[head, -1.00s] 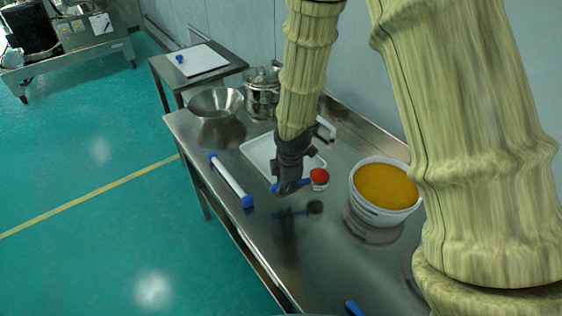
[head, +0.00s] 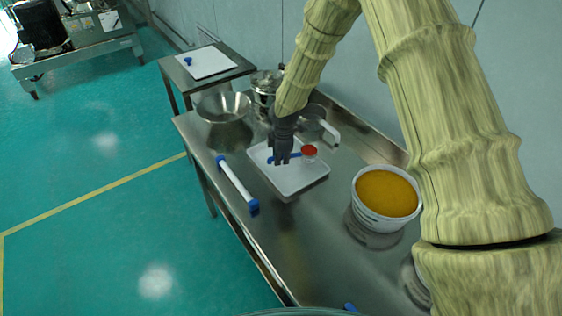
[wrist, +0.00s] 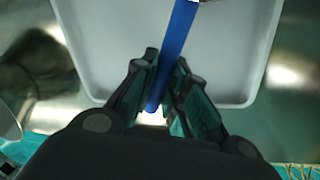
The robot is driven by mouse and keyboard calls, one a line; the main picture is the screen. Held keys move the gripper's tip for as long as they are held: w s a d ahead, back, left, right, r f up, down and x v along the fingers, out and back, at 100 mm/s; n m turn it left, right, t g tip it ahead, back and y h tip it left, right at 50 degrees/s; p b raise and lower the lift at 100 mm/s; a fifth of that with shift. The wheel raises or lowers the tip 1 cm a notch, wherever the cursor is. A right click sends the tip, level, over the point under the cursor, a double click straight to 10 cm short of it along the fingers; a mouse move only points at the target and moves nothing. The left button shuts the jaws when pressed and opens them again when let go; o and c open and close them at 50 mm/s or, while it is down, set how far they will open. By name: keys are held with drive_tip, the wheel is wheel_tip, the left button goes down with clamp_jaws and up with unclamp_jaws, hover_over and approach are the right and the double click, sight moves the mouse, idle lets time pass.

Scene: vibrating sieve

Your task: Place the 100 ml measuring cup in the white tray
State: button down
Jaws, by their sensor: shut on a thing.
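The measuring cup has a blue handle and a cup (head: 309,151) that shows red on top in the head view. My gripper (head: 282,160) is shut on the blue handle (wrist: 174,48), which runs up between the fingertips (wrist: 164,88) in the wrist view. The white tray (head: 297,189) lies on the steel table, and my gripper and the cup are over it. In the wrist view the tray (wrist: 105,60) fills the area beyond the fingers. The cup end is cut off at the top of the wrist view. I cannot tell the height above the tray.
A white bucket of orange-yellow material (head: 387,194) stands right of the tray. A white tube with blue ends (head: 237,184) lies left of it. A steel bowl (head: 224,112) and a metal pot (head: 264,88) stand behind.

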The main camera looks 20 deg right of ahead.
sight(281, 170)
drive_tip(key=shift+f+p, duration=0.85)
drive_tip(key=shift+f, duration=0.9)
drive_tip(key=shift+f, duration=0.1)
drive_tip(key=c, duration=1.4)
unclamp_jaws()
drive_tip(key=shift+c, duration=0.2)
wheel_tip(281, 170, up, 12)
drive_tip(key=s+b, duration=0.2)
drive_tip(key=b, duration=0.1)
drive_tip(key=shift+s, duration=0.2)
